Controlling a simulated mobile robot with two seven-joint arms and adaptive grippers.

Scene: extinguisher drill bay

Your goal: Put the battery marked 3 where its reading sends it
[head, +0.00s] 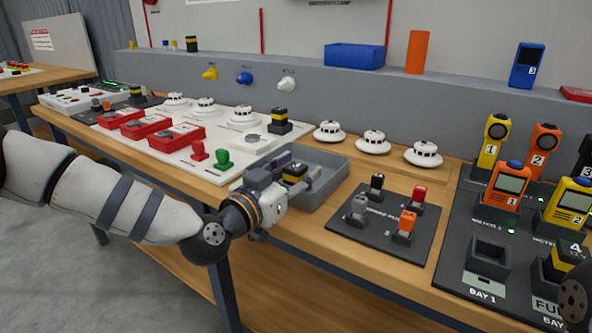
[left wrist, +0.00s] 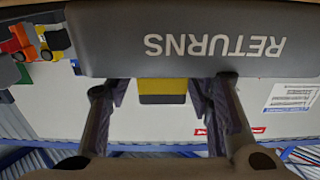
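A yellow-and-black battery (head: 295,172) stands in the grey tray (head: 336,184), whose wall reads RETURNS in the left wrist view (left wrist: 215,45). My left gripper (head: 293,181) reaches over the tray with one finger on each side of this battery. In the left wrist view the battery (left wrist: 163,90) shows between the fingers, with a thin gap at one side, so the gripper looks open. The battery's number is not visible. Other similar batteries stand on the white board (head: 279,120) and near bay 2 (head: 568,257), the latter beside a 4. My right gripper is out of view.
Bay 1 (head: 487,262) is an empty dark socket at the right. A dark mat (head: 385,233) with several small coloured parts lies between tray and bays. Meters (head: 508,186), white detectors (head: 373,142) and red boxes (head: 174,137) crowd the bench. A blue bin (head: 354,57) sits on the back ledge.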

